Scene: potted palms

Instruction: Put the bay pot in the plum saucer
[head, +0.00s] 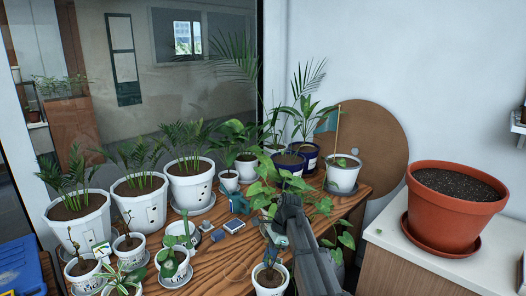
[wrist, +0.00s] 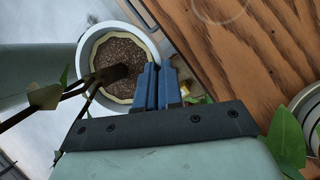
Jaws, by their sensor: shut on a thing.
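My gripper (wrist: 162,85) is shut on the rim of a small white pot (wrist: 88,50), with dark soil and a brown stem inside. In the head view a small white pot (head: 268,289) with a leafy plant is at the bottom edge, below the dark end of my arm; it appears to be the held one. Its label is too small to read, so I cannot confirm it is the bay pot. In the wrist view the pot is at the table's edge, partly over the pale floor. I cannot tell which saucer is plum.
Several white potted palms and small labelled pots crowd the wooden table (head: 222,255) to the left. A grey round rim (wrist: 300,105) shows at the wrist view's right edge. A large terracotta pot (head: 440,230) stands on a white counter (head: 395,240) at right.

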